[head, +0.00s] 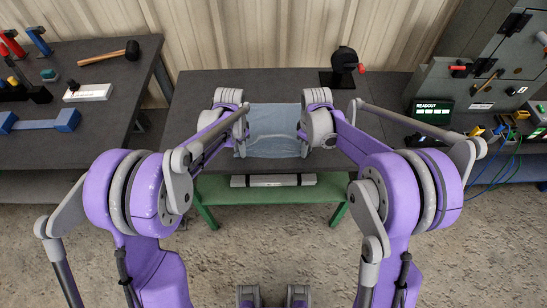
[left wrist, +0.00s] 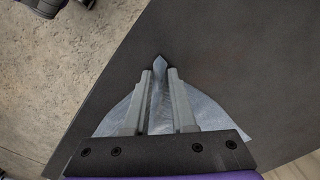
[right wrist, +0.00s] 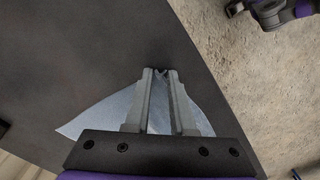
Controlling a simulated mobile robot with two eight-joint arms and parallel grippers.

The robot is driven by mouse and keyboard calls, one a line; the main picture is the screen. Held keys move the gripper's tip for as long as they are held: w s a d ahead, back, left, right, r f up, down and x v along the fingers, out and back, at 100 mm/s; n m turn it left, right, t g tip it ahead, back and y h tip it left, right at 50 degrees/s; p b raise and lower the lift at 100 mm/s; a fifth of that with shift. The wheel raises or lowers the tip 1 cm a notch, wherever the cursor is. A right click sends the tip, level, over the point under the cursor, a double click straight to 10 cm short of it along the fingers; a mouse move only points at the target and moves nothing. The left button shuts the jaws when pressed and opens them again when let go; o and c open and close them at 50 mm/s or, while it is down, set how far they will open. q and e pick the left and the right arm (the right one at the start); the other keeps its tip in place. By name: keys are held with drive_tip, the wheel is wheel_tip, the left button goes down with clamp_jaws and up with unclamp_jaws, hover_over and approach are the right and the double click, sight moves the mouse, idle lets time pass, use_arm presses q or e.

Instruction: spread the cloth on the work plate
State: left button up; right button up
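The pale blue cloth (head: 272,118) is stretched between my two arms over the dark middle table, near its front edge. In the left wrist view, the cloth (left wrist: 205,112) runs between and behind the fingers of my left gripper (left wrist: 158,73), and a pointed corner sticks out past the tips. In the right wrist view, the cloth (right wrist: 98,116) runs between the fingers of my right gripper (right wrist: 160,73), with a small tip of it at the fingertips. Both grippers are shut on the cloth. My arms hide the fingers in the head view. I cannot make out a separate work plate.
A black device with a red knob (head: 344,62) stands at the back of the middle table (head: 185,105). A pale bar (head: 273,181) lies on the green shelf below. The left table holds a hammer (head: 115,53); the right bench has a readout box (head: 433,110) and cables.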

use_arm(q)
clamp_jaws()
use_arm(e)
clamp_jaws()
use_arm(q)
drive_tip(key=shift+a, duration=0.1)
use_arm(e)
drive_tip(key=shift+d, duration=0.1)
